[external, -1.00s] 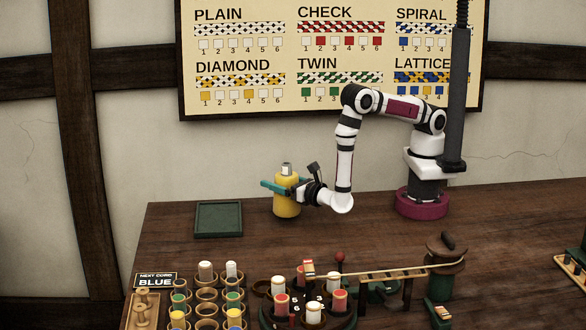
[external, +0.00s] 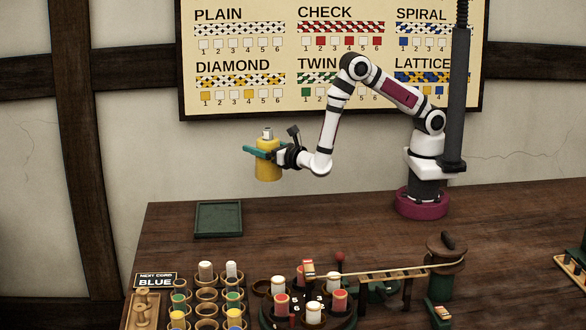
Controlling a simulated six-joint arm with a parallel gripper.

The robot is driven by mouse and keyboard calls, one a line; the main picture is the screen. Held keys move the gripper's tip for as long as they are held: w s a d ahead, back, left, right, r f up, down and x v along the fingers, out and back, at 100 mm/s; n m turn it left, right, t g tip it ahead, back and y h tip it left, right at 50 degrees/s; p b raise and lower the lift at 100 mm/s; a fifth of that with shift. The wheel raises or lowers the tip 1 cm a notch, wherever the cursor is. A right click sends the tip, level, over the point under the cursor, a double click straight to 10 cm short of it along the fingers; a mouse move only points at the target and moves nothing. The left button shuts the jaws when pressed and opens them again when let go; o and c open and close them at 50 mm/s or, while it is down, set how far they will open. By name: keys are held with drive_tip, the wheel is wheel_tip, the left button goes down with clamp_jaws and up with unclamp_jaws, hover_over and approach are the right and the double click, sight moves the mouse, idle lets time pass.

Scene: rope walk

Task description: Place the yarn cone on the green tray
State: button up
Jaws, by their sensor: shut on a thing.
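The yellow yarn cone (external: 268,171) is upright in the external view, with a pale tip at its top. My gripper (external: 264,152) is shut on it, with its teal fingers around the upper part of the cone. The cone is held in the air, clear of the table. The green tray (external: 219,234) lies flat on the table, below and to the left of the cone. The tray looks empty.
The wooden table (external: 330,225) is bare between the tray and my base. Bobbins in round holders (external: 207,295) and a braiding disc (external: 312,295) stand at the front. A pattern board (external: 335,60) hangs on the wall behind.

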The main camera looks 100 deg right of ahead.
drive_tip(key=w+a+r, duration=0.2)
drive_tip(key=w+a, duration=0.2)
drive_tip(key=w, duration=0.8)
wheel_tip(320, 180, down, 10)
drive_tip(key=shift+w+r+t+y, duration=0.2)
drive_tip(key=shift+w+t+y, duration=0.1)
drive_tip(key=shift+t, duration=0.1)
drive_tip(key=shift+f, duration=0.15)
drive_tip(key=shift+f, duration=0.15)
drive_tip(key=o, duration=1.3)
drive_tip(key=shift+c, duration=0.2)
